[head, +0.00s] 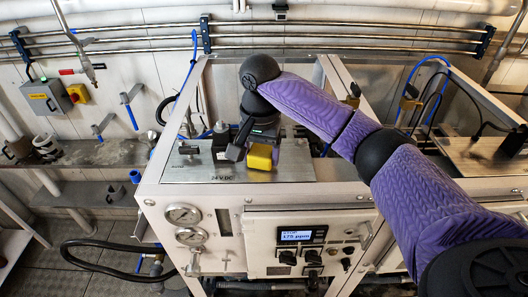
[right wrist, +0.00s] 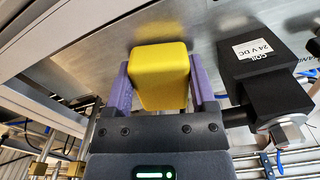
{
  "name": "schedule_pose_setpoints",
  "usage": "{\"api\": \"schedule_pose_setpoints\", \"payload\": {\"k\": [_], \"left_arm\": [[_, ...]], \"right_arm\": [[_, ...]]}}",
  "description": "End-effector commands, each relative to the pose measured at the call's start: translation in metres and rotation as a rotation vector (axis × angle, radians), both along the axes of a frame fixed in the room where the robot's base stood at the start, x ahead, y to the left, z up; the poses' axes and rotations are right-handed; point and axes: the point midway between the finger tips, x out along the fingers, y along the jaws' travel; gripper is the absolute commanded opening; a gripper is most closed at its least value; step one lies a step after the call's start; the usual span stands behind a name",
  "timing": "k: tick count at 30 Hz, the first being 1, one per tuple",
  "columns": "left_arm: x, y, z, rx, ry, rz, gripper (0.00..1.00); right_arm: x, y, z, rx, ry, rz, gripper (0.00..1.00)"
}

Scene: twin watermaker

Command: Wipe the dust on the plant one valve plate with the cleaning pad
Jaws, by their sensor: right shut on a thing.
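The cleaning pad, a yellow block (head: 260,157), is held between the purple fingers of my right gripper (head: 257,148). In the right wrist view the pad (right wrist: 160,75) fills the gap between the fingers (right wrist: 160,88). The valve plate is the bare metal top (head: 298,163) of the front cabinet; it also shows in the right wrist view (right wrist: 100,48). The pad is over or on the plate; I cannot tell whether they touch. No dust patch stands out clearly. My left gripper is not in view.
A black valve block (right wrist: 262,65) with a 24 V DC label stands close beside the pad. Gauges (head: 183,214) and a lit display (head: 296,236) are on the cabinet front. A second cabinet top (head: 470,158) lies to the right. Pipes (head: 330,40) line the wall.

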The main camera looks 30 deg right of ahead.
Motion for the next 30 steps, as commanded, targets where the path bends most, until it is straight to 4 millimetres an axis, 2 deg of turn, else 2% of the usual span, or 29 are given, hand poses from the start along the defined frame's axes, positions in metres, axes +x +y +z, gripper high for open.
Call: {"api": "schedule_pose_setpoints", "payload": {"k": [12,15,24,30], "left_arm": [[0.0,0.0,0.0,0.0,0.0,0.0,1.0],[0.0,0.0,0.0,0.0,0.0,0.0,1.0],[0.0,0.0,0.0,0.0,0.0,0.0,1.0],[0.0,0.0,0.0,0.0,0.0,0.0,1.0]], "right_arm": [[0.001,-0.001,0.052,-0.002,-0.006,0.001,0.08],[0.0,-0.001,0.059,-0.001,-0.002,-0.001,0.08],[0.0,-0.001,0.062,0.0,-0.001,-0.001,0.08],[0.0,-0.001,0.085,0.0,-0.003,-0.001,0.08]]}}
